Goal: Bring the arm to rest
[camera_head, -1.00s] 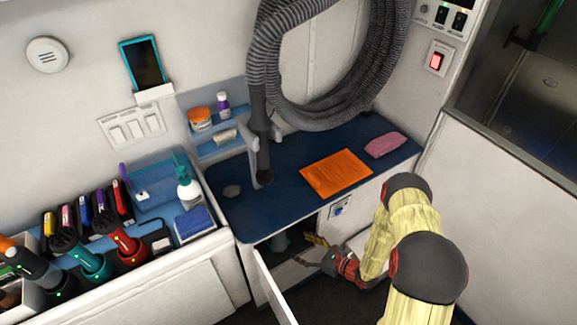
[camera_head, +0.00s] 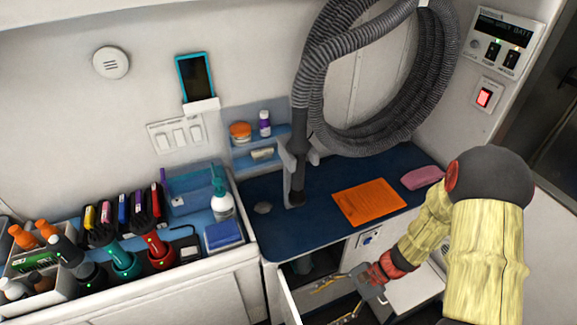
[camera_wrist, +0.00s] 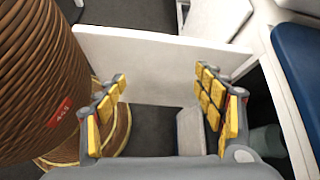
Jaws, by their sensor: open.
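My gripper (camera_head: 326,305) hangs low in front of the counter, beside the open cupboard door (camera_head: 289,303). Its two yellow-padded fingers point left and stand well apart. In the wrist view my gripper (camera_wrist: 160,90) is open, with nothing between the fingers. A white panel (camera_wrist: 150,58), seemingly the cupboard door, stands beyond the fingertips. My arm comes down from the right, bent, in front of the counter's right end.
The blue counter (camera_head: 285,230) holds an orange folder (camera_head: 369,202) and a pink cloth (camera_head: 422,178). The cupboard opening (camera_head: 300,268) below is dark, with a bluish item inside. A grey hose (camera_head: 320,70) hangs above. Tools and bottles fill the left shelf.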

